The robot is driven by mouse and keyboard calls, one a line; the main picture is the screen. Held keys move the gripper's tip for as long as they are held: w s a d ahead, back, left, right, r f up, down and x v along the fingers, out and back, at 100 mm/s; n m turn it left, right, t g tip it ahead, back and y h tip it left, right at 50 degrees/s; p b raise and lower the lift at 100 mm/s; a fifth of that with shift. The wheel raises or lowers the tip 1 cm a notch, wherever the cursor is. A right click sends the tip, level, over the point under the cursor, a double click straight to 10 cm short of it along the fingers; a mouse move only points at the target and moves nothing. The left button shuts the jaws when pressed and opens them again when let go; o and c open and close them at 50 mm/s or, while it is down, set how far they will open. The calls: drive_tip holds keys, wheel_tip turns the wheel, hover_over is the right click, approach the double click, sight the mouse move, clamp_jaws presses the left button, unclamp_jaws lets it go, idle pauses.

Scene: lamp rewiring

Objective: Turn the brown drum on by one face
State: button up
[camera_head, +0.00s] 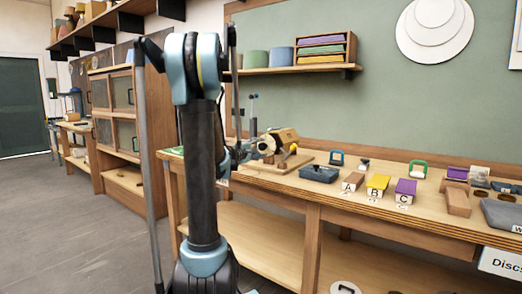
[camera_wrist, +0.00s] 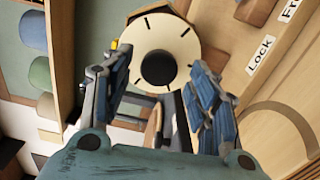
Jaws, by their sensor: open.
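The brown drum (camera_head: 286,134) sits on its side on a wooden stand (camera_head: 300,160) on the workbench in the head view. Its pale round end face (camera_wrist: 183,38) with black tick marks and a dark hub (camera_wrist: 158,68) fills the upper middle of the wrist view. My gripper (camera_wrist: 160,62) points at this face, with its blue-padded fingers spread apart on the left and right of the hub. Nothing is held between them. I cannot tell how far the fingertips are from the face.
Labels reading "Lock" (camera_wrist: 262,54) and "Free" lie right of the face. A yellow knob (camera_head: 294,148) is beside the drum. A dark blue tray (camera_head: 319,174) and blocks by letters A, B and C stand to the right on the bench (camera_head: 300,186). A shelf (camera_head: 300,69) hangs above.

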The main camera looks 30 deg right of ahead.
sight(261, 147)
drive_tip(key=shift+x, duration=1.55)
drive_tip(key=c, duration=1.1)
